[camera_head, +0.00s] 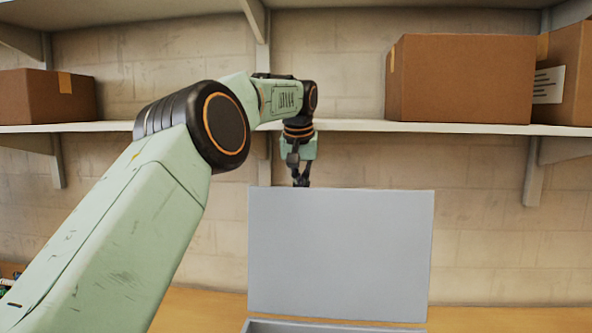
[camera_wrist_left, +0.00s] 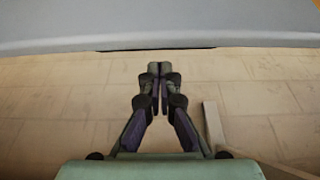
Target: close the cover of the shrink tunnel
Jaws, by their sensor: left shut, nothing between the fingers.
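The cover (camera_head: 340,255) of the shrink tunnel is a flat grey panel standing raised in the head view. Below it, the top rim of the tunnel's body (camera_head: 330,327) shows at the picture's bottom edge; the rest is cut off. My left gripper (camera_head: 301,183) points down at the cover's top edge, left of its middle; its fingertips seem to be behind the edge. In the left wrist view the gripper (camera_wrist_left: 159,68) is shut and empty, and the grey cover (camera_wrist_left: 160,25) spans the top of the picture just beyond the fingertips. I cannot tell whether they touch.
A shelf (camera_head: 350,126) runs along the brick wall behind, with cardboard boxes (camera_head: 460,80) at the right and another box (camera_head: 45,97) at the left. A wooden table (camera_head: 510,318) lies below. The space right of the cover is clear.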

